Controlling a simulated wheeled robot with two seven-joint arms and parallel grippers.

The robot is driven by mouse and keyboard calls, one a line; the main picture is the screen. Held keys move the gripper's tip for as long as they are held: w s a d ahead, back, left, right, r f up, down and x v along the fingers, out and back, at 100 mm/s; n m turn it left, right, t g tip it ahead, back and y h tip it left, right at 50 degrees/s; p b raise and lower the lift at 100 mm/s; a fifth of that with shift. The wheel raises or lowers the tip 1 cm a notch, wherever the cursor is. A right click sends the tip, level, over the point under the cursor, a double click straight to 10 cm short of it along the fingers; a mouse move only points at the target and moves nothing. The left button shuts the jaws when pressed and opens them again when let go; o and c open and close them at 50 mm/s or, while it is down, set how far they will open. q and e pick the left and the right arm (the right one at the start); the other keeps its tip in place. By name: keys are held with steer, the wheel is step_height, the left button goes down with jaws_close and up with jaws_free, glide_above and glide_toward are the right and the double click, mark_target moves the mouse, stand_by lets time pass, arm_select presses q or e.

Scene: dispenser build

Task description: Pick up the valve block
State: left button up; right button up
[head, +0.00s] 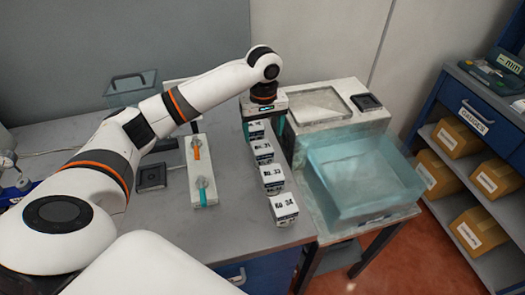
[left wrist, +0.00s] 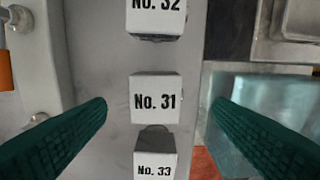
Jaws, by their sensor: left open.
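Several white numbered blocks with dark bases stand in a row along the table's right side; no label names one the valve block. My left gripper (head: 262,130) is open and empty, pointing down at the far end of the row. In the left wrist view, the No. 31 block (left wrist: 156,92) lies between the open green fingertips (left wrist: 159,102), with no contact visible. The No. 32 block (left wrist: 156,12) is above it there and the No. 33 block (left wrist: 155,158) below. The No. 34 block (head: 284,208) is nearest in the head view. My right gripper is out of view.
A white panel (head: 191,158) with an orange and a teal handle stands left of the row. To the right are a translucent blue bin (head: 365,190) and a white tray unit (head: 355,125). A shelf with cardboard boxes (head: 457,138) stands far right. Bare table lies left of No. 34.

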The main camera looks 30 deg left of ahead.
mark_target(262, 147)
arm_select(q)
steer(key=f, duration=0.3)
steer(key=shift+s+d+f+p, duration=0.15)
steer(key=shift+s+f+p, duration=0.15)
steer(key=shift+f, duration=0.1)
steer(key=shift+w+f, duration=0.2)
steer(key=shift+f, duration=0.15)
steer(key=f, duration=0.1)
steer(key=f+p, duration=0.1)
steer(key=shift+s+f, duration=0.35)
steer(key=shift+f, duration=0.05)
step_height(262, 147, down, 2)
steer(key=shift+f, duration=0.25)
steer(key=shift+w, duration=0.1)
steer(key=shift+c, duration=1)
steer(key=c, duration=1.2)
steer(key=shift+c, duration=0.3)
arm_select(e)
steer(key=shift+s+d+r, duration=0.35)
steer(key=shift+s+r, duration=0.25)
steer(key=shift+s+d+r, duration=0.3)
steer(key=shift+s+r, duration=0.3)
